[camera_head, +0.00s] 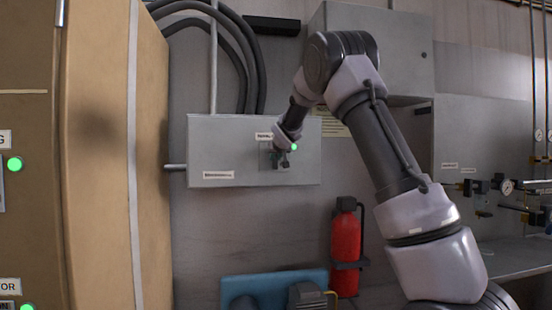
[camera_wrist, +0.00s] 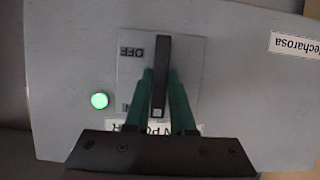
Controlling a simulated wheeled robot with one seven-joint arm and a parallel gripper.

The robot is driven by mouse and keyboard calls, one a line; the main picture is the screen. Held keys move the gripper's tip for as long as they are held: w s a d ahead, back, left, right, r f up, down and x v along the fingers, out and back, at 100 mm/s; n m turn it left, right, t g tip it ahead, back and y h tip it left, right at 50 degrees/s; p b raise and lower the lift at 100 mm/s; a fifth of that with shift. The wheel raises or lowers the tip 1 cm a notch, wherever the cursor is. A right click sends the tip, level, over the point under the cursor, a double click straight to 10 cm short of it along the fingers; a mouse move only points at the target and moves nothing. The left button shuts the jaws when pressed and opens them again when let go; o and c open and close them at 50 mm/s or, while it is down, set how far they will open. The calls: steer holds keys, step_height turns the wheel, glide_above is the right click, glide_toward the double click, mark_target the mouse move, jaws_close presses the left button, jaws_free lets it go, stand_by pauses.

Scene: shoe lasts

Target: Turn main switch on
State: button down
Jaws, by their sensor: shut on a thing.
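The main switch has a dark bar handle (camera_wrist: 162,48) on a light plate (camera_wrist: 128,75) on a grey box (camera_head: 215,150). In the wrist view the handle stands nearly straight up and down the picture, its upper part clear and its lower part between my green fingers. My gripper (camera_wrist: 161,73) is shut on the handle. An OFF label is beside the handle's upper end; a label near its lower end is partly hidden. A lit green lamp (camera_wrist: 99,100) is left of the plate. In the head view my gripper (camera_head: 282,160) is at the box's front, the handle hard to make out.
Brown cabinets (camera_head: 110,150) with green lamps stand at the left. Black cables (camera_head: 245,60) run above the box. A red extinguisher (camera_head: 346,250) and blue equipment (camera_head: 240,288) are below it. Pipes and gauges are at the right.

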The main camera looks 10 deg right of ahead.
steer(key=shift+f, duration=0.1)
steer(key=c, duration=0.8)
jaws_free()
steer(key=shift+o, duration=0.2)
steer(key=v, duration=1)
steer(key=shift+s+r, duration=0.25)
steer(key=shift+s, duration=0.1)
